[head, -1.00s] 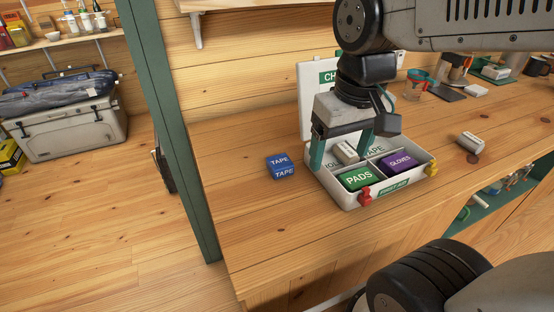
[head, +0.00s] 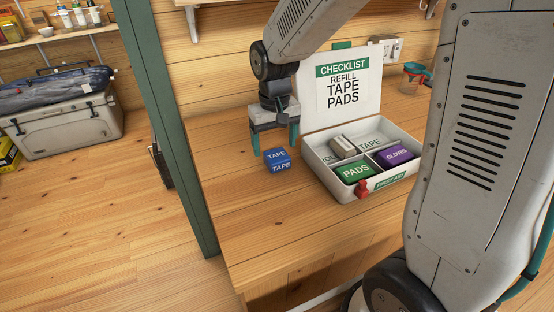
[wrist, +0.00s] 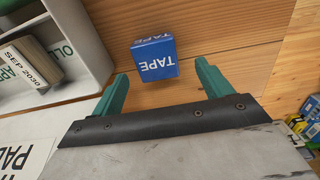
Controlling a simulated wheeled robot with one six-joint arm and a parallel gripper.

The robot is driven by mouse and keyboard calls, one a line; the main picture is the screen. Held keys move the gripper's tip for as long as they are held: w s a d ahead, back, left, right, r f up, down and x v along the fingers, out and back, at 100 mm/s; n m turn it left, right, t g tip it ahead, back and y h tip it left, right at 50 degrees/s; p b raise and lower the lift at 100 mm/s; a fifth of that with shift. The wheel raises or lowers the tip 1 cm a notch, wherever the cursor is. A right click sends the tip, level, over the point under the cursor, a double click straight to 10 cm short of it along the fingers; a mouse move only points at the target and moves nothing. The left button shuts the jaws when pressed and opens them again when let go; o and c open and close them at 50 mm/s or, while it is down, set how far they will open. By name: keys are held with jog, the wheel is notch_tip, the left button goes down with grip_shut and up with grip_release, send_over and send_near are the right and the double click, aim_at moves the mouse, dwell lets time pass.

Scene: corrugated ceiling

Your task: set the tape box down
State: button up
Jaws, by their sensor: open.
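The blue tape box (head: 278,160) sits on the wooden table to the left of the white first aid case. In the wrist view the tape box (wrist: 154,57) lies just beyond and between my fingertips, apart from both. My gripper (head: 275,149) is open and empty, just behind the box in the head view; its green fingers also show in the wrist view (wrist: 162,83). The first aid case (head: 350,195) is open, with a green pads box (head: 354,171), a purple gloves box (head: 394,156) and a pale box (head: 343,147) in it. A compartment marked TAPE shows its label.
The case's raised lid (head: 342,112) carries a checklist reading refill tape, pads. My arm hides the table's right side. Bare tabletop (head: 235,215) lies in front of the tape box. A green post (head: 180,150) stands at the table's left edge.

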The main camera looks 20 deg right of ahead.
aim_at(277, 155)
jog(key=f, duration=0.4)
jog(key=shift+s+d+f, duration=0.2)
jog(key=c, duration=1.1)
jog(key=shift+r, duration=0.15)
